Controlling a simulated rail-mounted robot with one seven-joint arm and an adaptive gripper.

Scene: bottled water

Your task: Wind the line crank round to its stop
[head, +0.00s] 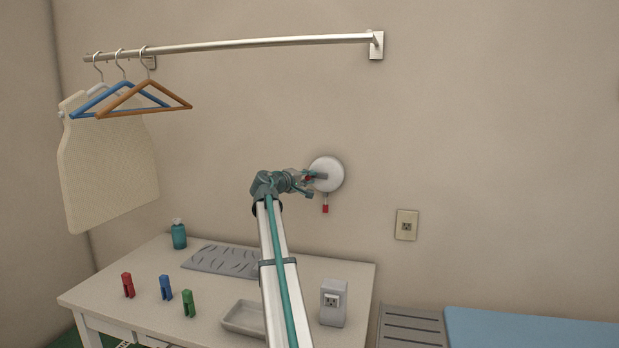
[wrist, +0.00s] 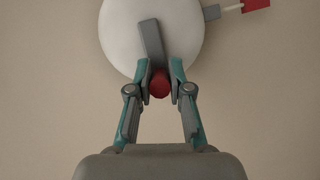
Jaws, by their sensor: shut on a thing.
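The line crank is a round white disc (head: 331,171) on the wall, also large at the top of the wrist view (wrist: 120,30). Its grey arm (wrist: 151,45) runs from the disc's middle to a red knob (wrist: 159,86). My gripper (wrist: 159,80) is shut on the red knob, with one teal and grey finger on each side. In the head view my gripper (head: 314,182) reaches the disc's left side and partly covers the crank arm. A red-ended tab (head: 325,208) hangs below the disc and shows at the top right of the wrist view (wrist: 256,5).
A rail (head: 240,43) with hangers runs above. The wall around the disc is clear.

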